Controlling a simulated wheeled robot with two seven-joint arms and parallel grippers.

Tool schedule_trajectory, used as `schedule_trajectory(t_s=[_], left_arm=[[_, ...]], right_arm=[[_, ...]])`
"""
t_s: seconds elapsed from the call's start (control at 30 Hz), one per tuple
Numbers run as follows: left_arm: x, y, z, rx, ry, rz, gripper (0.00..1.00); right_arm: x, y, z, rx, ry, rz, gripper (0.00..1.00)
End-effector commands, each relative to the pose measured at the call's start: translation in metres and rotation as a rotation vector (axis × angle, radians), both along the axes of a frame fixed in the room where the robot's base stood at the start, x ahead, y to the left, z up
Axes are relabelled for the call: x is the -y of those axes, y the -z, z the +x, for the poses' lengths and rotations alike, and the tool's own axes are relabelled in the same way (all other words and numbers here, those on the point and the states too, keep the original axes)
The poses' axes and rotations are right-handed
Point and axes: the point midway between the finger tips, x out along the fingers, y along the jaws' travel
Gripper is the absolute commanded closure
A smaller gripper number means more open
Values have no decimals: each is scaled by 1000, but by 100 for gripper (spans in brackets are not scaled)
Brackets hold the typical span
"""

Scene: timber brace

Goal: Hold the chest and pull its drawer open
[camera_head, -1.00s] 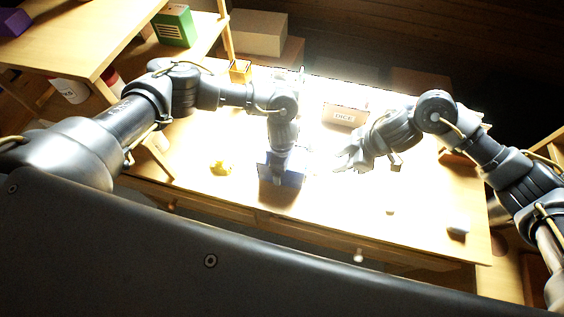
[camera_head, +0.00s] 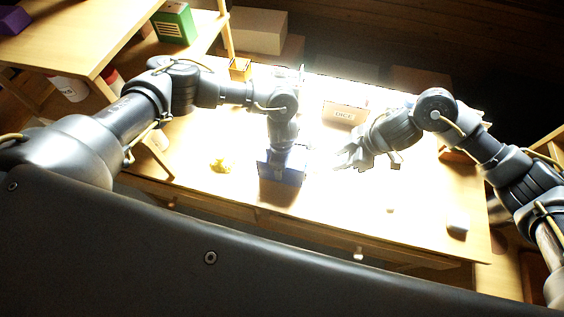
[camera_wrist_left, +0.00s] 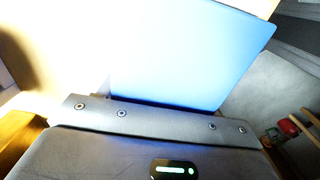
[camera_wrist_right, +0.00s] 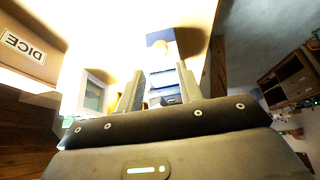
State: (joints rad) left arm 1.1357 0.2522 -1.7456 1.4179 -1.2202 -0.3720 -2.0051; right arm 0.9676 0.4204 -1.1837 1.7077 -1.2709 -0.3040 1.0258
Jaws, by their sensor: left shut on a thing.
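The small blue chest (camera_head: 283,170) stands on the bright table in the head view. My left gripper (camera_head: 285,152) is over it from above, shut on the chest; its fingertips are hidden. In the left wrist view, a broad blue face of the chest (camera_wrist_left: 190,55) fills the middle. My right gripper (camera_head: 345,158) is to the right of the chest, apart from it. In the right wrist view, its two fingers (camera_wrist_right: 160,88) are spread with nothing between them. Beyond them shows the chest's front with drawer lines (camera_wrist_right: 163,78). Glare hides how far the drawer is out.
A box marked DICE (camera_head: 344,113) stands behind my right gripper. A yellow object (camera_head: 221,166) lies left of the chest. A small block (camera_head: 457,222) is near the table's right end. The front right of the table is mostly clear.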

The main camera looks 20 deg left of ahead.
Motion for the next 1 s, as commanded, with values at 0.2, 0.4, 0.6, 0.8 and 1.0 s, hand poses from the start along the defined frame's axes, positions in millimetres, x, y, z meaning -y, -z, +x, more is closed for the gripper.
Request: schedule_trajectory(t_s=[0.2, 0.4, 0.6, 0.8, 1.0], left_arm=[[0, 0, 0, 0, 0, 0, 63], [0, 0, 0, 0, 0, 0, 63], [0, 0, 0, 0, 0, 0, 63], [0, 0, 0, 0, 0, 0, 63], [0, 0, 0, 0, 0, 0, 63]], right_arm=[[0, 0, 0, 0, 0, 0, 64], [0, 0, 0, 0, 0, 0, 64], [0, 2, -2, -4, 0, 0, 54], [35, 50, -33, -112, 72, -25, 54], [75, 104, -63, -206, 172, 230, 54]])
